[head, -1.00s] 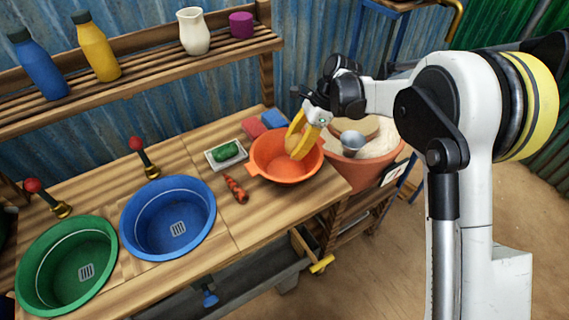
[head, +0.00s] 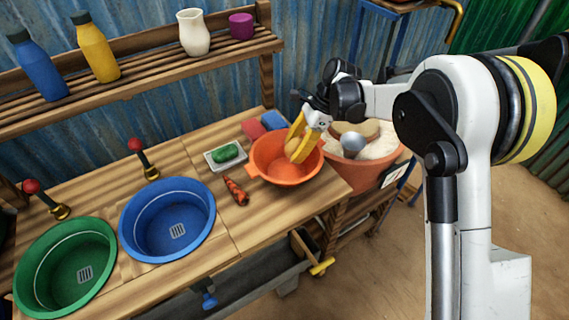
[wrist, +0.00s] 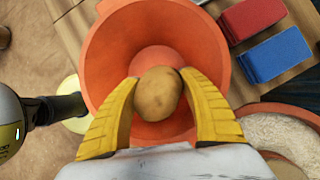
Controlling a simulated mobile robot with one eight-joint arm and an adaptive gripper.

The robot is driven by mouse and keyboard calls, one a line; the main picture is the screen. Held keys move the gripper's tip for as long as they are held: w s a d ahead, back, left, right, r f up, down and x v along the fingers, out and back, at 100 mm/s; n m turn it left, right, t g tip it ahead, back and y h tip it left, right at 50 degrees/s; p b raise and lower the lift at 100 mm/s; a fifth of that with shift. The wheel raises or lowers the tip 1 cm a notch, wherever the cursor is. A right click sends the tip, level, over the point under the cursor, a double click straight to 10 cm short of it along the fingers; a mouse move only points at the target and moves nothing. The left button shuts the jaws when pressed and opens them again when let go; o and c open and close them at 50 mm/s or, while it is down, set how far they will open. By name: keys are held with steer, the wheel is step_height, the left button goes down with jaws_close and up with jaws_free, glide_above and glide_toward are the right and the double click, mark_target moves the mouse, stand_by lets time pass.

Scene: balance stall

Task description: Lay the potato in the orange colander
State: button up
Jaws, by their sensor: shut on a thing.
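The potato (wrist: 158,94) is light brown and sits between the two yellow fingers of my gripper (wrist: 158,95) in the wrist view. My gripper is shut on it. The orange colander (head: 268,173) stands on the counter at its right end, and its inside shows beneath the potato in the wrist view (wrist: 110,50). In the head view my gripper (head: 297,152) points down over the colander, with the potato (head: 292,146) partly hidden by a finger. Whether the potato touches the colander's bottom I cannot tell.
A carrot (head: 236,191) and a white dish (head: 212,163) with a green thing lie left of the colander. Red (wrist: 250,17) and blue (wrist: 274,55) blocks lie beside it. A terracotta tub (head: 362,175) stands right. Blue (head: 128,225) and green (head: 25,270) basins are further left.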

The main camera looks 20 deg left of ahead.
mark_target(293, 167)
steer(key=shift+f+b, duration=1.35)
steer(key=shift+f, duration=0.8)
stand_by(0.7)
steer(key=o, duration=1.3)
